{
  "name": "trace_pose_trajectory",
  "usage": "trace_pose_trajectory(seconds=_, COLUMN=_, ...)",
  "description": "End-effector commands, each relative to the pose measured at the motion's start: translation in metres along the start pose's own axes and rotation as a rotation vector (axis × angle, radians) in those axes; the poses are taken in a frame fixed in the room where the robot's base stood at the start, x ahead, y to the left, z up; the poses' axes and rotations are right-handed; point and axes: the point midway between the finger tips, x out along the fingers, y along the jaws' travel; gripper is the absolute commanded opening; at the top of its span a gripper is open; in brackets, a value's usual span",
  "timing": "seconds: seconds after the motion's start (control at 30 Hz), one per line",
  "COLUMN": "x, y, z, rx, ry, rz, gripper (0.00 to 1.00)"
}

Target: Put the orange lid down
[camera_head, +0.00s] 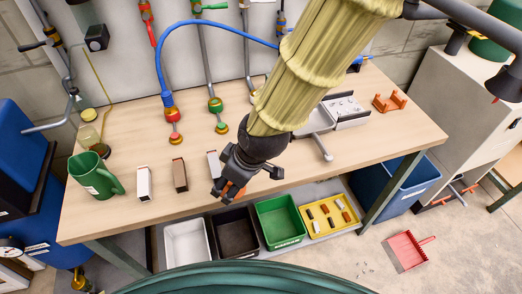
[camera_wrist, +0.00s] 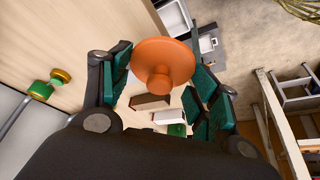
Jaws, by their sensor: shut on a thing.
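The orange lid (camera_wrist: 163,62), a round disc with a central knob, sits between the green-padded fingers of my gripper (camera_wrist: 160,90) in the wrist view. My gripper is shut on it. In the head view my gripper (camera_head: 230,178) is over the front part of the wooden table, and a bit of the orange lid (camera_head: 234,190) shows beneath it. The gripper hides most of the lid there, and I cannot tell how high it is above the tabletop.
On the table (camera_head: 120,222) stand a green jug (camera_head: 92,174), a white block (camera_head: 144,183), a brown block (camera_head: 180,175) and another white block (camera_head: 214,163) beside my gripper. White (camera_head: 187,224), black and green (camera_head: 282,203) bins stand below the front edge. The right front tabletop is clear.

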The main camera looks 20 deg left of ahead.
Motion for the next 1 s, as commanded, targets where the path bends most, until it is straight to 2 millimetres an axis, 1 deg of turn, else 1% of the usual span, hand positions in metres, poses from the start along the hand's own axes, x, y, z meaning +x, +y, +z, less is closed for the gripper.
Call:
trace_pose_trajectory(seconds=0.07, x=0.0, y=0.007, z=-0.002, rx=-0.005, ry=0.001, rz=-0.004, gripper=0.45)
trace_pose_trajectory(seconds=0.17, x=0.001, y=0.026, z=-0.002, rx=-0.001, ry=0.001, rz=-0.004, gripper=0.45)
trace_pose_trajectory(seconds=0.4, x=0.006, y=0.076, z=-0.004, rx=0.0, ry=0.002, rz=-0.003, gripper=0.45)
trace_pose_trajectory(seconds=0.7, x=0.013, y=0.134, z=-0.005, rx=-0.001, ry=0.001, rz=-0.002, gripper=0.45)
trace_pose_trajectory(seconds=0.83, x=0.016, y=0.149, z=-0.005, rx=-0.002, ry=0.001, rz=-0.003, gripper=0.45)
trace_pose_trajectory(seconds=0.9, x=0.016, y=0.154, z=-0.005, rx=-0.002, ry=0.001, rz=-0.002, gripper=0.45)
trace_pose_trajectory(seconds=1.0, x=0.018, y=0.156, z=-0.005, rx=-0.003, ry=0.001, rz=-0.002, gripper=0.45)
